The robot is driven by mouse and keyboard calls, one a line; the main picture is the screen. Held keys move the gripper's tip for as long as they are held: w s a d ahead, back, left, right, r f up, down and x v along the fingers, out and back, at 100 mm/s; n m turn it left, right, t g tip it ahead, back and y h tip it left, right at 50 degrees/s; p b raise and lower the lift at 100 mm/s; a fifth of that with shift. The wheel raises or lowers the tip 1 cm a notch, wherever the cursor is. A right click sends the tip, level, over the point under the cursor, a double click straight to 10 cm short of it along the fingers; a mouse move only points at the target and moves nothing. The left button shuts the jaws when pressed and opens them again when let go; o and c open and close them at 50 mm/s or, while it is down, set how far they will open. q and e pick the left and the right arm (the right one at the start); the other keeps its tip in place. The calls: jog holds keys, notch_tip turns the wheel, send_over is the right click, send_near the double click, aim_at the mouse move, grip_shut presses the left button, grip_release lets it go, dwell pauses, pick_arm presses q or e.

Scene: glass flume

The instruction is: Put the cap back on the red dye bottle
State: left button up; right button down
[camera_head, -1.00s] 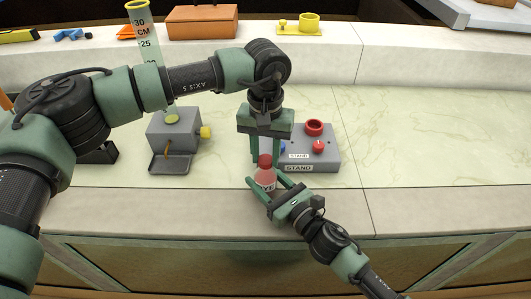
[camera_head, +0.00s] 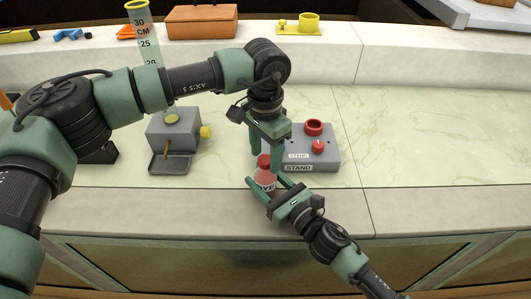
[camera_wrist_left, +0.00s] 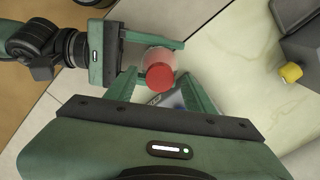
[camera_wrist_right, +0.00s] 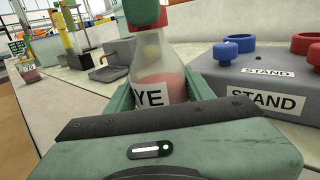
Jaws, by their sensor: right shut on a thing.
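The red dye bottle (camera_head: 265,179) stands upright near the counter's front edge, with a pale label and a red cap (camera_head: 263,160) on its mouth. My right gripper (camera_head: 265,181) is shut on the bottle's body; the right wrist view shows the bottle (camera_wrist_right: 160,75) between its fingers. My left gripper (camera_head: 266,158) points down above the bottle, its fingers apart on either side of the cap. In the left wrist view the cap (camera_wrist_left: 159,77) lies between the open fingertips with gaps beside it. Whether the cap is fully seated cannot be told.
A grey stand (camera_head: 325,160) with red and blue parts is close behind and right of the bottle. A grey box with a yellow knob (camera_head: 205,132) is to the left. The counter at right is clear.

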pick_arm(q)
jog(key=shift+r, duration=2.25)
